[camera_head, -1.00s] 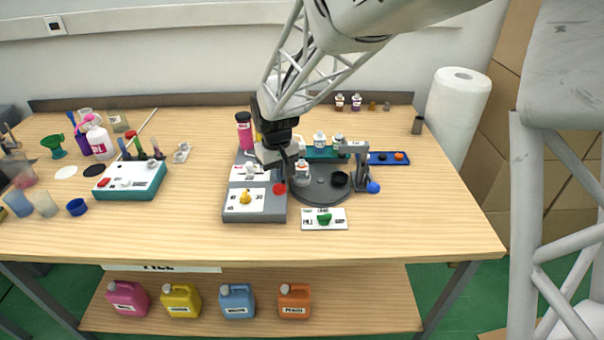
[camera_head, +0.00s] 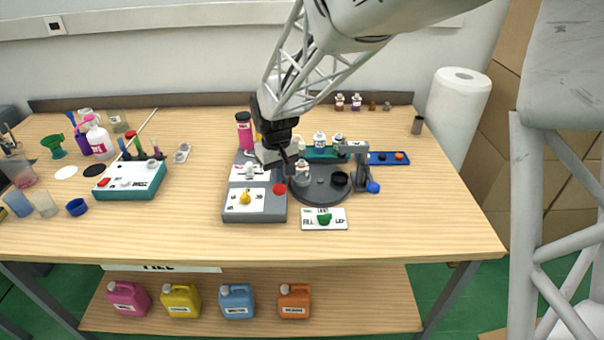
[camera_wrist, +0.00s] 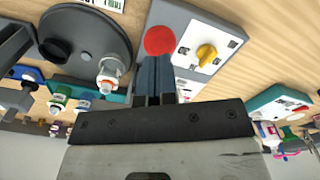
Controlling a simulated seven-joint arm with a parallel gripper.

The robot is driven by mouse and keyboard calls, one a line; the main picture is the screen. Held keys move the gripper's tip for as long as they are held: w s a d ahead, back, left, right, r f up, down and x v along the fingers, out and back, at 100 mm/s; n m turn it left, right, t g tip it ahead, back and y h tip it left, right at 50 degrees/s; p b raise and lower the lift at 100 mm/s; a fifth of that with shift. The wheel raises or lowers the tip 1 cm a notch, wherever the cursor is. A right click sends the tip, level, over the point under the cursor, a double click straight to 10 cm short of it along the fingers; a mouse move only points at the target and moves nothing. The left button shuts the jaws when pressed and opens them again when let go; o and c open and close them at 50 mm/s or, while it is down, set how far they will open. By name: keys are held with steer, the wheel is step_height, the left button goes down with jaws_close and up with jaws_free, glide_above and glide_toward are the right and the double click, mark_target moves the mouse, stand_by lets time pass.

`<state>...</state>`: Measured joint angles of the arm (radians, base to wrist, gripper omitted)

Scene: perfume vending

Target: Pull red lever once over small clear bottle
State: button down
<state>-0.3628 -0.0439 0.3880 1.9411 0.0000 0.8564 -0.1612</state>
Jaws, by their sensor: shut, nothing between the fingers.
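The red round knob (camera_head: 279,189) of the lever sits at the right side of the grey dispenser base (camera_head: 255,214). It also shows in the wrist view (camera_wrist: 159,40), just past my fingertips. My gripper (camera_head: 287,174) is shut and empty. Its fingers (camera_wrist: 158,62) point at the red knob and overlap its edge in the wrist view; I cannot tell whether they touch it. A small clear bottle (camera_head: 302,174) with a pale top stands upright on the dark round turntable (camera_head: 316,195), right of my fingers. It also shows in the wrist view (camera_wrist: 109,72).
A yellow knob (camera_head: 245,198) sits on the base left of the red one. A grey press stand (camera_head: 360,165) with a blue knob (camera_head: 373,187) stands right of the turntable. A card with a green piece (camera_head: 324,219) lies in front. The front table strip is clear.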

steer(key=shift+f, duration=0.5)
steer(key=shift+f, duration=0.35)
